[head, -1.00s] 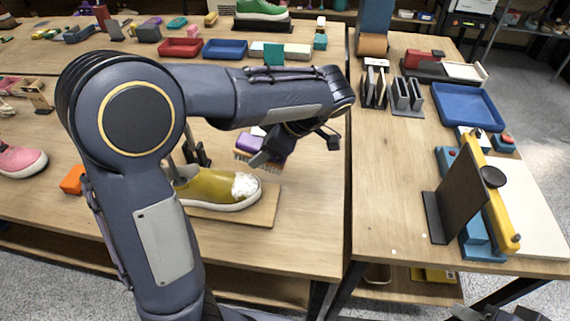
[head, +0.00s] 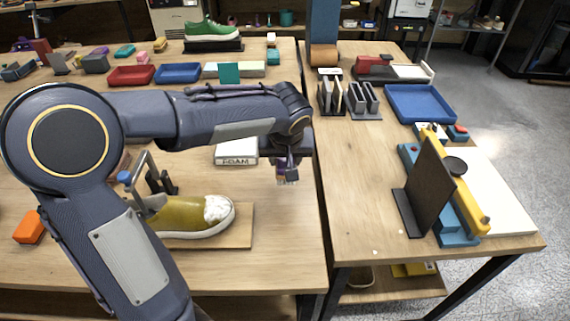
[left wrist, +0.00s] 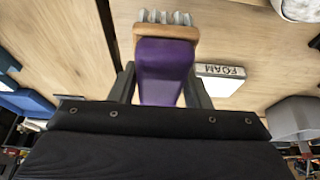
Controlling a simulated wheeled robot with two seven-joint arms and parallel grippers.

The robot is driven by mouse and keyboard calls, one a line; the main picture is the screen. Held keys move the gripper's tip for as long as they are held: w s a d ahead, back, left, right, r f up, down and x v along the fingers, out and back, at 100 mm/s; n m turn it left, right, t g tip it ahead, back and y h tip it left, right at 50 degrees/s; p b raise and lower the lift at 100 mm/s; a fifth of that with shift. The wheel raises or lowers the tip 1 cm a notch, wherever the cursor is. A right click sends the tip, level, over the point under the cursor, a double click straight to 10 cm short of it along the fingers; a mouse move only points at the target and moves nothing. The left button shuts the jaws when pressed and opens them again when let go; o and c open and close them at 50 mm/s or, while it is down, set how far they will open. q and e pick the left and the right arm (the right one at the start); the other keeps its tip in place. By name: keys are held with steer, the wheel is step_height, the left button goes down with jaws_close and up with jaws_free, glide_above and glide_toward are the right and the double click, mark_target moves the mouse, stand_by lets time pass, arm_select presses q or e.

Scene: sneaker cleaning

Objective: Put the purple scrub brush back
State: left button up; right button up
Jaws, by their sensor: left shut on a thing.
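The purple scrub brush (head: 287,174) hangs bristles down above the left table, right of the sneaker. My left gripper (head: 286,155) is shut on it. In the left wrist view the brush (left wrist: 162,68) shows its purple body, a brown band and pale bristles between the fingers of my left gripper (left wrist: 160,92). The yellow-green sneaker (head: 190,216), with white foam on its toe, stands on a wooden board (head: 244,230). My right gripper is not in view.
A white block marked FOAM (head: 236,151) lies behind the sneaker, partly behind my left arm. Red (head: 131,76) and blue (head: 178,72) trays sit at the back. The right table holds grey slotted holders (head: 363,100) and a blue tray (head: 420,103). Wood right of the sneaker is clear.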

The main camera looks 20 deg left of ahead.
arm_select(q)
steer(key=w, duration=0.1)
steer(key=w+a+f, duration=0.2)
steer(key=w, duration=0.1)
steer(key=shift+a+p, duration=0.1)
steer(key=shift+p, duration=0.3)
steer(key=w+f, duration=0.1)
steer(key=w+a+f, duration=0.1)
steer(key=f, duration=0.1)
steer(key=w+a+f, duration=0.1)
steer(key=f, duration=0.1)
steer(key=shift+w, duration=0.3)
steer(key=f, duration=0.2)
steer(key=f+p, duration=0.1)
steer(key=shift+w+f, duration=0.2)
steer(key=shift+w, duration=0.1)
steer(key=shift+f, duration=0.2)
steer(key=shift+f, duration=0.2)
steer(key=o, duration=0.9)
